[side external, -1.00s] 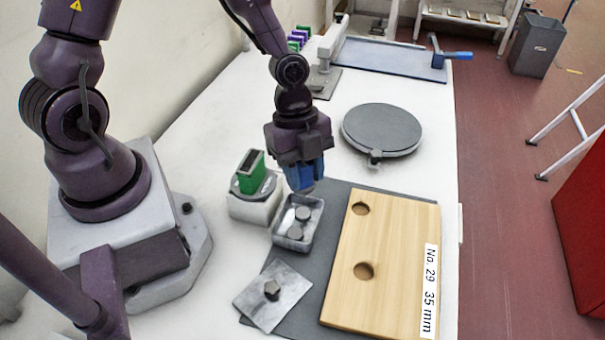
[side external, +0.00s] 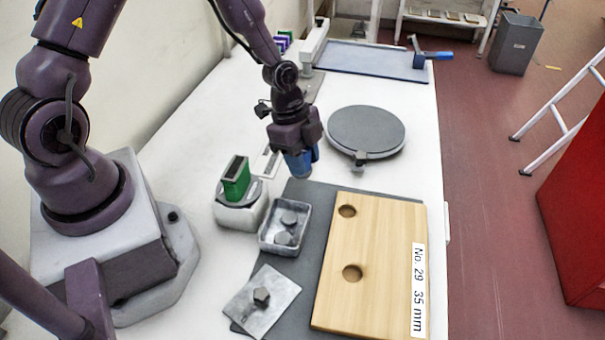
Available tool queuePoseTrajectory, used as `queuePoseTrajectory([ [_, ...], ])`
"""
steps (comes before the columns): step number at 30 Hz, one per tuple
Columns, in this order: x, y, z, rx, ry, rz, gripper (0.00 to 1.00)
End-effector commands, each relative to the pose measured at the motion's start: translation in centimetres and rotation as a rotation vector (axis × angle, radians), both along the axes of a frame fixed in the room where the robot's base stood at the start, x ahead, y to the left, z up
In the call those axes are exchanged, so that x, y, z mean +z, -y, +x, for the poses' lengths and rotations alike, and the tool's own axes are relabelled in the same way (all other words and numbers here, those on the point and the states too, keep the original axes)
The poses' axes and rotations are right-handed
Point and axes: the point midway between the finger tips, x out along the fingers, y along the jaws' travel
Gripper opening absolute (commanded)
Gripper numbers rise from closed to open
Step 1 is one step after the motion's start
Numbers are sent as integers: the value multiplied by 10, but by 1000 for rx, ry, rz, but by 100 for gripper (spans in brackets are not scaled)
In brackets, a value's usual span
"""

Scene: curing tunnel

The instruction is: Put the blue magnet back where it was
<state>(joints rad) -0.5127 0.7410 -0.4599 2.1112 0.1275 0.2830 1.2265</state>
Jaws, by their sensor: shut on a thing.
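My gripper (side external: 299,166) is shut on the blue magnet (side external: 300,163) and points down near the far left edge of the dark mat. The blue magnet shows only partly between the fingers, and its gap to the surface below is hard to judge. A small grey tray (side external: 263,241) with round metal pieces in it sits in front of my gripper. A green block (side external: 236,180) stands upright on a round holder on a white base, left of the tray.
A wooden board (side external: 385,265) with two round holes lies on the dark mat (side external: 318,205). A round grey turntable (side external: 366,129) stands right of my gripper. Purple blocks (side external: 283,42) stand at the back.

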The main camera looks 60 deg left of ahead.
Motion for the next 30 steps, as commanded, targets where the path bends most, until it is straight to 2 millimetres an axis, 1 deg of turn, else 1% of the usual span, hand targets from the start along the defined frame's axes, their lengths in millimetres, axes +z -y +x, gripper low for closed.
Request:
queuePoseTrajectory([
  [6,-32,1,-1,-1,-4,-1,5],
  [9,-41,1,0,-2,-2,0,5],
  [21,-45,0,-1,-2,-1,1,5],
  [22,-45,0,0,-2,-1,1,41],
  [23,-45,0,-1,-2,0,1,48],
  [24,-45,0,0,-2,0,1,57],
  [25,-45,0,0,-2,0,1,59],
  [30,-44,0,0,-2,0,1,59],
])
